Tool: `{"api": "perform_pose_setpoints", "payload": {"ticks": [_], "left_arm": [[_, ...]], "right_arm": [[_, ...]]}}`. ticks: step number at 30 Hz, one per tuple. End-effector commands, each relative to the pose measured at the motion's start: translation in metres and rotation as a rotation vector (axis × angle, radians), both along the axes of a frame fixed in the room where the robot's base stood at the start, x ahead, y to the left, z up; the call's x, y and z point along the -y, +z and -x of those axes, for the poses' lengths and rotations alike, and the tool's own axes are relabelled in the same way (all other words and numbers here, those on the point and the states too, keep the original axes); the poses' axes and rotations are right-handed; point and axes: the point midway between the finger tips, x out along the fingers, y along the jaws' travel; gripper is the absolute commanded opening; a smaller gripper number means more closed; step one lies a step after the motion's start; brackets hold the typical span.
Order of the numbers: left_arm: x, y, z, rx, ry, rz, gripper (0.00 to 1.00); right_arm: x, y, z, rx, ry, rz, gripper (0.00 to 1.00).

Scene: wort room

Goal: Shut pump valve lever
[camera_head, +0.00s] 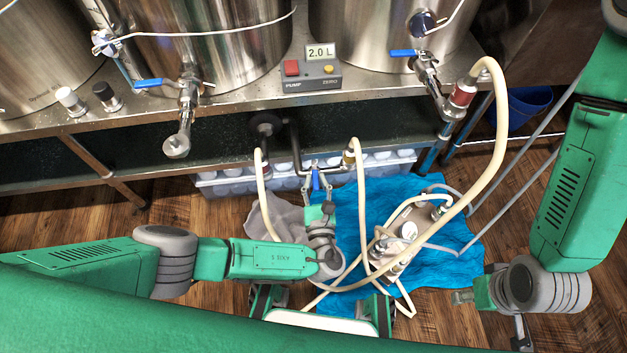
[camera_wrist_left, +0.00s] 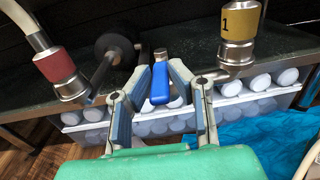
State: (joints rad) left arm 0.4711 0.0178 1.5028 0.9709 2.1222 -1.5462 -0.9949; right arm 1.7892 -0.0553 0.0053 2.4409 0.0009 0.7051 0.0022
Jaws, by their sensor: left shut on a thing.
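The blue pump valve lever (camera_head: 316,179) is under the steel bench, on metal piping between two hose ends. In the left wrist view the lever (camera_wrist_left: 160,88) points toward the camera, between the two grey-blue fingers. My left gripper (camera_head: 317,187) is shut on this lever; in the wrist view its fingers (camera_wrist_left: 160,95) stand on either side of it. The exact contact is hard to see. My right gripper (camera_head: 492,314) hangs low at the right, away from the valve, with its fingers apart and nothing visible between them.
The pump control box (camera_head: 311,78), reading 2.0 L, sits on the steel bench (camera_head: 235,98). Steel kettles with blue-handled taps stand behind. Pale hoses (camera_head: 500,130) loop down to a plate chiller (camera_head: 397,240) on a blue cloth (camera_head: 350,215). A clear bin (camera_head: 232,186) stands beneath.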

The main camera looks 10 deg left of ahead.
Motion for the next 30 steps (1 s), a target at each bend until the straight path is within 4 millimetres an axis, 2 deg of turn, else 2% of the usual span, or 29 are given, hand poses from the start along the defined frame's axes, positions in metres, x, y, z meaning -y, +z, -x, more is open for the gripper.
{"api": "perform_pose_setpoints", "payload": {"ticks": [6,20,21,22,30], "left_arm": [[-0.0004,-0.001,-0.0018,0.0,0.058,-0.005,0.0],[0.0012,-0.0005,-0.0022,0.0,0.065,-0.003,0.0],[0.0012,-0.0005,-0.0022,0.0,0.065,-0.003,0.26],[0.0011,-0.0004,-0.0022,0.0,0.065,-0.003,0.35],[0.0009,-0.0003,-0.0019,0.001,0.065,-0.004,0.35]], "right_arm": [[0.0004,-0.002,-0.0001,0.0,-0.001,0.001,0.4],[0.0003,-0.0021,-0.0001,0.0,-0.001,0.0,0.4],[0.0003,-0.0021,-0.0001,0.0,-0.001,0.0,0.4],[0.0003,-0.0021,-0.0001,0.0,-0.001,0.0,0.4],[0.0003,-0.0021,-0.0001,0.0,-0.001,0.001,0.4]]}}
